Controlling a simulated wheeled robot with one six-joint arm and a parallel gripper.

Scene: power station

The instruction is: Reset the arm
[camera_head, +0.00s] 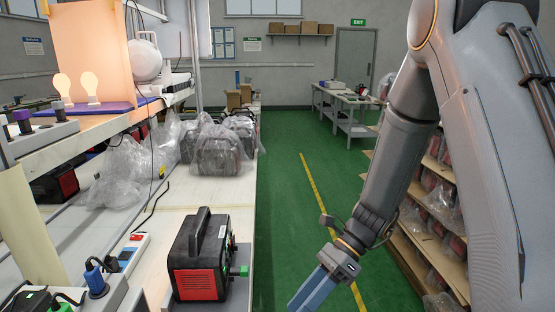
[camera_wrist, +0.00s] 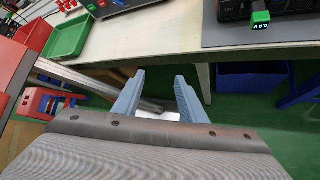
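My arm reaches down the right side of the head view, with my gripper (camera_head: 322,290) low over the green floor, to the right of the workbench. In the wrist view my gripper (camera_wrist: 160,90) shows two blue-grey fingers spread apart, with nothing between them. Its fingers point toward the front edge of the bench and the space beneath it. A black and red power station (camera_head: 202,258) stands upright on the bench, left of my gripper and apart from it.
The workbench (camera_head: 185,193) runs along the left, with bagged units (camera_head: 218,150) farther back. A power strip (camera_head: 125,255) with a blue plug lies near the front. Shelves with bagged units (camera_head: 440,205) stand at right. A green tray (camera_wrist: 69,36) shows in the wrist view. The aisle floor (camera_head: 290,190) is clear.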

